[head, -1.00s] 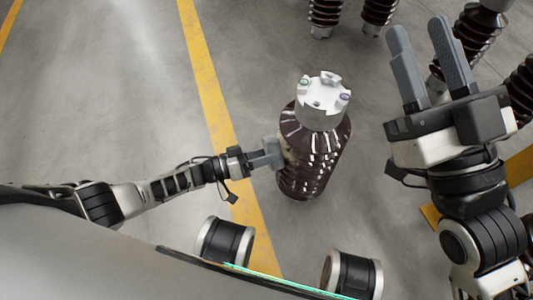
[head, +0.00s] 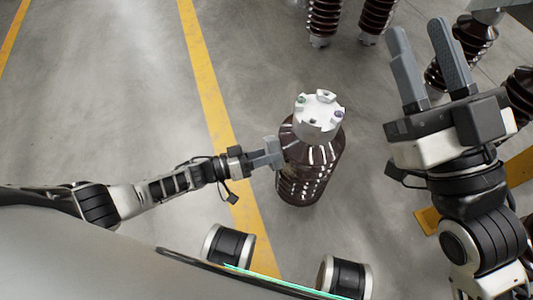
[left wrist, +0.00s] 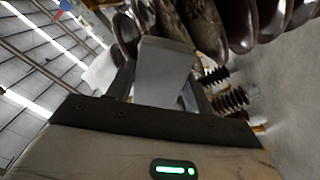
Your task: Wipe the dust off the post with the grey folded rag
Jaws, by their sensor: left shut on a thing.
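The post (head: 314,165) is a dark brown ribbed insulator with a white notched cap (head: 319,118), upright on the floor; its ribs also show close up in the left wrist view (left wrist: 195,25). My left gripper (head: 274,152) is at the post's left side, its fingers at or very near the ribs. My right gripper (head: 418,28) is open and empty, right of the post.
More brown ribbed posts stand at the back (head: 323,20) and along the right edge (head: 474,38). A yellow line (head: 205,75) crosses the grey floor, which is clear on the left.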

